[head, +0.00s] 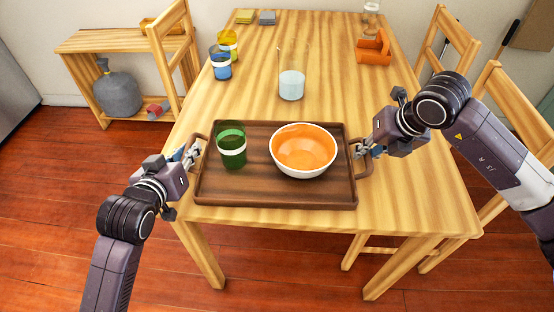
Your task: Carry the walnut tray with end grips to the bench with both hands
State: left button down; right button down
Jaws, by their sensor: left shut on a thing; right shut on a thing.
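The walnut tray (265,190) is dark brown and sits at the near end of the wooden table; whether it touches the tabletop I cannot tell. It bears a green cup with a white band (232,150) on its left and a white bowl with an orange inside (303,152) on its right. My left gripper (193,153) is shut on the tray's left end grip. My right gripper (362,151) is shut on the right end grip. The tray looks about level. A low wooden bench (118,42) with a lower shelf stands against the wall at the back left.
On the table (335,85) stand a clear glass (291,86), blue (220,66) and yellow (229,42) cups, and an orange holder (373,48). Wooden chairs (447,42) line the right; another chair (168,45) stands left, beside the bench. A grey jug (118,94) is on the bench's lower shelf.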

pick_arm(q)
jog(key=shift+r, duration=0.15)
pick_arm(e)
jog(key=shift+r, duration=0.1)
pick_arm(q)
jog(key=shift+r, duration=0.1)
pick_arm(e)
jog(key=shift+r, duration=0.1)
pick_arm(q)
jog(key=shift+r, duration=0.1)
pick_arm(e)
jog(key=shift+w+r, duration=0.1)
